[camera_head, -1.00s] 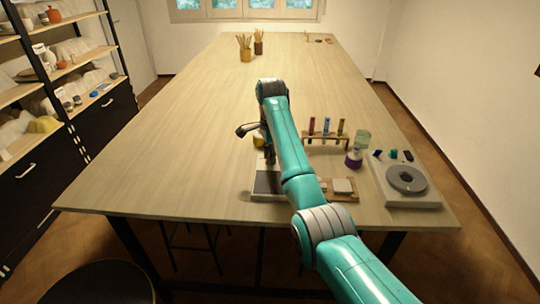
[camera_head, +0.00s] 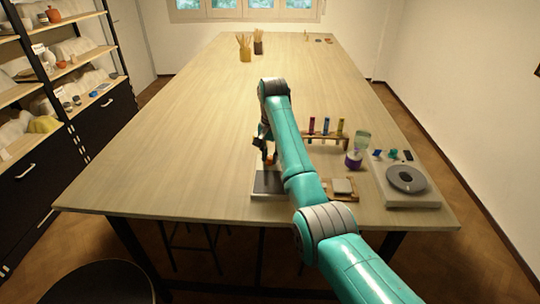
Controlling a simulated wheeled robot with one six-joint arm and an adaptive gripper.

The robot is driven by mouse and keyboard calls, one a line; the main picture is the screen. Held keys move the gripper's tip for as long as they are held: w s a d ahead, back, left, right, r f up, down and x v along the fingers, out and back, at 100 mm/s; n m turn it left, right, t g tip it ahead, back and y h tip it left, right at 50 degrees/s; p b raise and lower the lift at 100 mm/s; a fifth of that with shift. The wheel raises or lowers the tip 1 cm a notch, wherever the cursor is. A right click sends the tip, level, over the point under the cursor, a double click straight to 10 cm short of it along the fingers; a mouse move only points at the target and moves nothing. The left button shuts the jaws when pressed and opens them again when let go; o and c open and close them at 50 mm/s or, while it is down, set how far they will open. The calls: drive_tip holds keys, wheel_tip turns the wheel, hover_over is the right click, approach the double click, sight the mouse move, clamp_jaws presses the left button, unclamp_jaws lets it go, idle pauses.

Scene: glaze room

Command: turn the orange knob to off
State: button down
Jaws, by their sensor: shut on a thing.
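My gripper (camera_head: 264,144) is at the end of my teal arm, low over the near middle of the table, and partly hidden by my wrist. It is shut on a small orange piece that shows just below it, which looks like the orange knob (camera_head: 271,158). The knob's shape, pointer and setting are too small and too covered to tell. A flat device with a dark plate (camera_head: 267,183) lies just in front of the gripper, its right part hidden behind my arm. I cannot tell whether the knob sits on this device.
Right of my arm are a wooden rack (camera_head: 325,136) with coloured tubes, a purple-based jar (camera_head: 355,158), a small wooden tray (camera_head: 347,197) and a pale device with a grey disc (camera_head: 406,179). Pots with sticks (camera_head: 244,54) stand far back. The table's left is clear.

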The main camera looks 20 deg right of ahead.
drive_tip(key=shift+n, duration=0.8)
drive_tip(key=c, duration=0.9)
unclamp_jaws()
drive_tip(key=shift+c, duration=0.2)
